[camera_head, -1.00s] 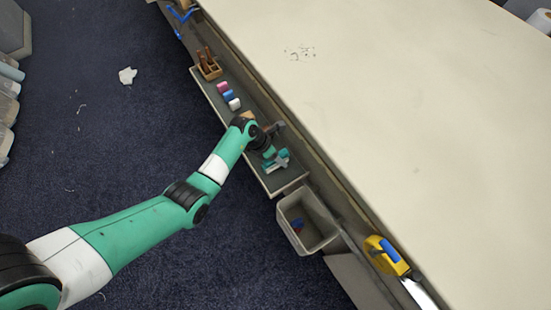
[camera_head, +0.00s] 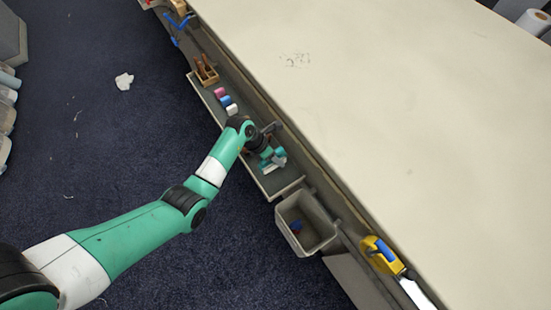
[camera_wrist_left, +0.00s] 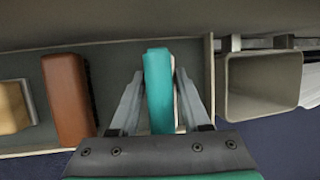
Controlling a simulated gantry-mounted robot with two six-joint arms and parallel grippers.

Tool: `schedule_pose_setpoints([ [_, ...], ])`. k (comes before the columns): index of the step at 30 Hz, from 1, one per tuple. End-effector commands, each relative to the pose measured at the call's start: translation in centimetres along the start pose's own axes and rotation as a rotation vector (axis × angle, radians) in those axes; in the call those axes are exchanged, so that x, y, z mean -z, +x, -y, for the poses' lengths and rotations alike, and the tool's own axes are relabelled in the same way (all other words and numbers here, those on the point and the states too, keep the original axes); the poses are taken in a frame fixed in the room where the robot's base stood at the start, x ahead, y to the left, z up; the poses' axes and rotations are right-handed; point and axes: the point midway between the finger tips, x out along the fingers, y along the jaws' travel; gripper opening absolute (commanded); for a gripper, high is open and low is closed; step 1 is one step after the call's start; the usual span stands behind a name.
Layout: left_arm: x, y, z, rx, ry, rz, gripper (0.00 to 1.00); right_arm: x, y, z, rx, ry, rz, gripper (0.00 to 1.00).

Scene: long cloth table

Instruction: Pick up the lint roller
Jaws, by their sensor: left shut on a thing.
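The lint roller (camera_wrist_left: 158,90) looks to be the teal piece with a pale side that stands between my left fingers in the left wrist view. In the head view it is a small teal patch (camera_head: 279,154) near the front end of the narrow tray. My left gripper (camera_head: 272,163) is shut on it, one finger on each side, low over the tray. The left wrist view shows both fingers (camera_wrist_left: 158,76) along its sides. Its lower end is hidden by the gripper body. My right gripper is not in view.
The narrow tray (camera_head: 286,189) runs along the table (camera_head: 400,110). Beside the roller lies a brown block (camera_wrist_left: 70,98). Farther up are pink, blue and white pieces (camera_head: 226,101) and a wooden plane (camera_head: 205,72). A grey bin (camera_head: 318,238) and a yellow tool (camera_head: 381,254) are nearer.

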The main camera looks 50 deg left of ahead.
Motion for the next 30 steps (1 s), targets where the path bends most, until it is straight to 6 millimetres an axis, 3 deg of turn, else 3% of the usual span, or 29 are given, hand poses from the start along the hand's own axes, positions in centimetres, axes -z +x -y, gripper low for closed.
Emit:
schedule_pose_setpoints([
  [6, 0.7, -6.7, 4.5, 0.000, 0.003, 0.003, 0.00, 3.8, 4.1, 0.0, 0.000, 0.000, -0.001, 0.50],
  [12, 3.9, -9.6, 8.8, 0.002, 0.002, -0.002, 0.00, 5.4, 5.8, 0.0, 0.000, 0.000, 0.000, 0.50],
  [19, 5.8, -11.1, 11.4, 0.000, 0.000, 0.000, 0.00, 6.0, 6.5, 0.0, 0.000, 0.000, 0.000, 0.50],
  [29, 6.0, -11.2, 11.7, 0.000, 0.000, 0.001, 0.00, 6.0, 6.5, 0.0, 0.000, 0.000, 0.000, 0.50],
  [30, 6.0, -11.2, 11.7, 0.000, 0.000, 0.001, 0.40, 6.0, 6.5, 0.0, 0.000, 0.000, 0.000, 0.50],
])
